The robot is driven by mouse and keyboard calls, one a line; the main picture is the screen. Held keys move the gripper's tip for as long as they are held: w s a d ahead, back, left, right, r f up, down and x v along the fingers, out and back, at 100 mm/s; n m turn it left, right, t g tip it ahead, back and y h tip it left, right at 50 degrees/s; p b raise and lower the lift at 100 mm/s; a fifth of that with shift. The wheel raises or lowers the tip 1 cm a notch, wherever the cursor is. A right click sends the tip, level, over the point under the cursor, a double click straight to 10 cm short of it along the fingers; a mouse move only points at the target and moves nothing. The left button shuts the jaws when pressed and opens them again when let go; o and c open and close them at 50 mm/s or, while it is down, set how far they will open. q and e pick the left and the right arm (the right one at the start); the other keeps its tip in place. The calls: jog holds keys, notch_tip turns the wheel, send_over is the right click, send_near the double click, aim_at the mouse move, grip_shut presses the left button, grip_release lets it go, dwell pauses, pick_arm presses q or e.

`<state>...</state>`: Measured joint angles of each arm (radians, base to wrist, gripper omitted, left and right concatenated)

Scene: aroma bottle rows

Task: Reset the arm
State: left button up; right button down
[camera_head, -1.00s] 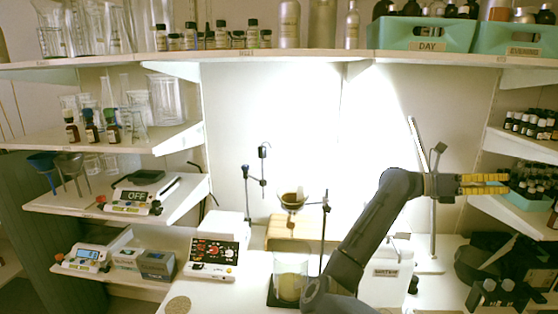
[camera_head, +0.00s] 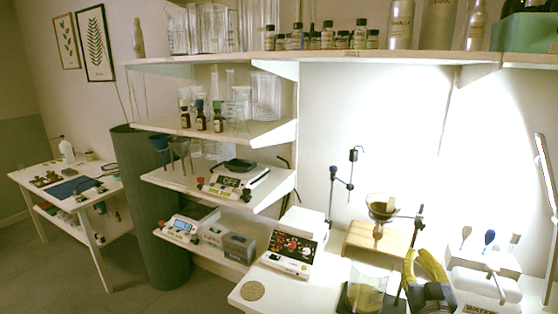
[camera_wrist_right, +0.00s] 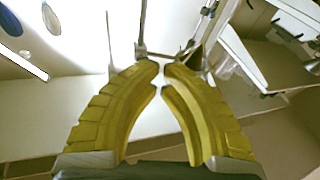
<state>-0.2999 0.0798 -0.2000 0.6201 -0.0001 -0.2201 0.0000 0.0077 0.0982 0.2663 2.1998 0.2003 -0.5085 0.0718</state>
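My right gripper (camera_head: 417,252), with two yellow ribbed fingers and a dark base, stands low at the front right of the bench in the camera_head view, fingers pointing up and away. In the camera_wrist_right view its fingers (camera_wrist_right: 161,68) curve towards each other, with their tips almost meeting and nothing held between them. The rest of my right arm is out of the camera_head view. My left gripper is in neither view.
A glass beaker (camera_head: 367,287) stands just left of my right gripper. A stand with a funnel (camera_head: 380,208) over a wooden block (camera_head: 367,240) is behind it. A white device with knobs (camera_head: 293,249) is further left. Shelves with glassware (camera_head: 264,97) hang above.

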jog(key=s+a+f+n+g+y, duration=0.1)
jog(key=s+a+f+n+g, duration=0.25)
jog(key=s+f, duration=0.4)
jog(key=s+a+f+n+g, duration=0.2)
jog(key=s+a+f+g, duration=0.15)
jog(key=f, duration=0.75)
jog(key=s+a+f+n+g, duration=0.1)
jog(key=s+f+g, duration=0.15)
jog(key=s, duration=0.35)
jog(key=s+f+n+g+h, duration=0.1)
jog(key=s+f+g, duration=0.15)
jog(key=s, duration=0.35)
jog(key=s+a+f+n+g, duration=0.1)
jog(key=s+f, duration=0.3)
jog(key=s, duration=0.2)
jog(key=s+a+f+g+y, duration=0.1)
jog(key=s+a+f+g, duration=0.15)
jog(key=f, duration=1.35)
jog(key=s+a+f+g+y, duration=0.1)
jog(key=a+f+y, duration=0.15)
jog(key=f, duration=1.35)
jog(key=s+f+m+g, duration=0.2)
jog(key=s+f+m, duration=0.1)
jog(key=s+f, duration=1.6)
jog(key=shift+s+f+y, duration=0.25)
jog(key=shift+s+y, duration=0.1)
jog(key=shift+s, duration=0.75)
jog(key=shift+s+a+m, duration=0.1)
jog(key=shift+s+m, duration=0.05)
jog(key=shift+m, duration=0.1)
